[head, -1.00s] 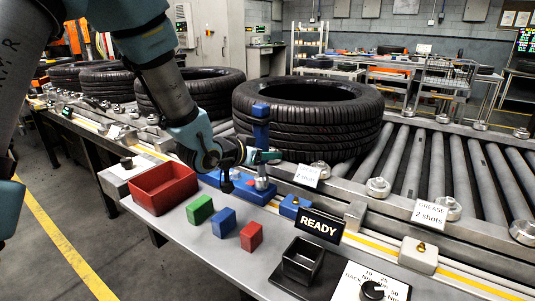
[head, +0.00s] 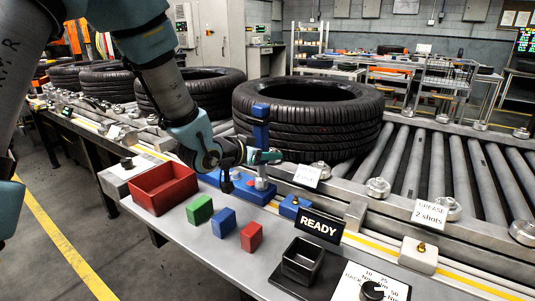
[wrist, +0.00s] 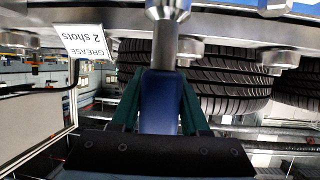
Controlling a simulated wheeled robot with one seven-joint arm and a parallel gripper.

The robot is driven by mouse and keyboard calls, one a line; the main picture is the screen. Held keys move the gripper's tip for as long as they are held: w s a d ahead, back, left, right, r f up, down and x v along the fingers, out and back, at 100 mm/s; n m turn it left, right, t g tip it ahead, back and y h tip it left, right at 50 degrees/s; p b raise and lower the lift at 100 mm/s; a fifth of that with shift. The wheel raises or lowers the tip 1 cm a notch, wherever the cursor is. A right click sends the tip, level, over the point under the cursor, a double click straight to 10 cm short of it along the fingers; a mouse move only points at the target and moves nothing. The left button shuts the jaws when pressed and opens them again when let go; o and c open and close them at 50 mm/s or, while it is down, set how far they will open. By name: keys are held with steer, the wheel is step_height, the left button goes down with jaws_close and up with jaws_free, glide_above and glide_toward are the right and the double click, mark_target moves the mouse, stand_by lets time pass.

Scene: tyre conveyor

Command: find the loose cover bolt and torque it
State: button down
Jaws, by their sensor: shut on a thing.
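My gripper (head: 262,157) is shut on an upright blue tool (head: 261,133) over the blue holder block at the conveyor's near edge. In the wrist view, my teal fingers close around its blue handle (wrist: 160,105); a metal shaft (wrist: 164,45) runs from it to a silver socket end. In the head view the tool's silver lower end sits at or just above the blue holder (head: 215,180); I cannot tell if they touch. Silver bolt-like heads stand along the rail, including one (head: 378,188) and another (head: 447,209). I cannot tell which is loose.
A red bin (head: 163,187), green block (head: 199,210), blue block (head: 223,222) and red block (head: 251,236) sit on the bench. A READY sign (head: 320,226), black cup (head: 302,262) and dial (head: 372,290) are to the right. A large tyre (head: 310,120) lies behind the tool.

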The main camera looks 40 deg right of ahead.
mark_target(268, 127)
steer(key=shift+r+p, duration=2.35)
steer(key=shift+r, duration=1.2)
steer(key=shift+r, duration=0.1)
